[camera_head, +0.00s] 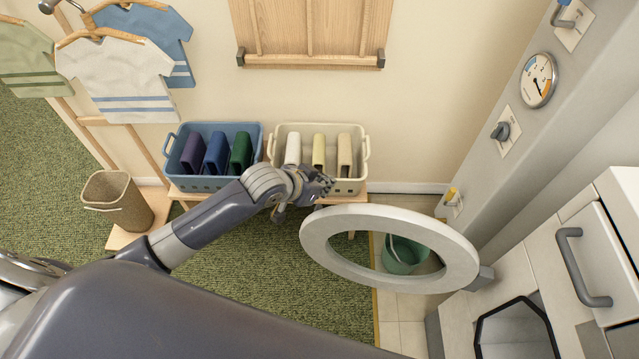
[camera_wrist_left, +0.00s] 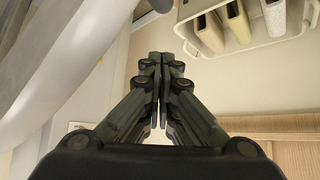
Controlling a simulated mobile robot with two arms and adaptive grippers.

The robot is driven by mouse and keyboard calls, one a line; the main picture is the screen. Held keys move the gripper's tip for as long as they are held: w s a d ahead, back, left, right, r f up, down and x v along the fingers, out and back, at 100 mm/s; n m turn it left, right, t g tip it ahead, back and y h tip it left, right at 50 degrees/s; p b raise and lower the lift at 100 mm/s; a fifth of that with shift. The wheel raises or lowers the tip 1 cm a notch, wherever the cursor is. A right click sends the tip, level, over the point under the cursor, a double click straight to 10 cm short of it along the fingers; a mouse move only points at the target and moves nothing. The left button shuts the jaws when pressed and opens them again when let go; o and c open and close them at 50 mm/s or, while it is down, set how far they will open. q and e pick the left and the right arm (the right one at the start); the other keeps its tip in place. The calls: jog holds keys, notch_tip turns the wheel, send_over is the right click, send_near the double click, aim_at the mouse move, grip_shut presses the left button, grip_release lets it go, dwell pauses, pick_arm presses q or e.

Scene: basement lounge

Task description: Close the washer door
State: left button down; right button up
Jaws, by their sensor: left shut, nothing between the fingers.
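The washer door (camera_head: 328,262) is a white ring with an open middle. It stands wide open, joined by a grey hinge at its right end to the washer (camera_head: 459,318) at the lower right. The dark opening (camera_head: 515,335) of the washer is uncovered. My left gripper (camera_head: 326,184) is just behind the door's left rim, near the cream basket. I cannot tell whether it touches the rim. In the left wrist view the fingers (camera_wrist_left: 161,60) are together and empty, and a pale curved rim (camera_wrist_left: 85,70) shows at the left. My right gripper is not in view.
A blue basket (camera_head: 178,152) and a cream basket (camera_head: 364,160) hold folded cloths on a low wooden bench. A green bucket (camera_head: 401,257) shows through the door ring. A drawer with a grey handle (camera_head: 571,262) is at the right. Green carpet (camera_head: 262,262) lies left of the door.

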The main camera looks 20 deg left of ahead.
pick_arm(q)
notch_tip(320, 180, down, 4)
jog(key=shift+s+f+p, duration=0.15)
jog(key=shift+f+p, duration=0.1)
jog(key=shift+p, duration=0.3)
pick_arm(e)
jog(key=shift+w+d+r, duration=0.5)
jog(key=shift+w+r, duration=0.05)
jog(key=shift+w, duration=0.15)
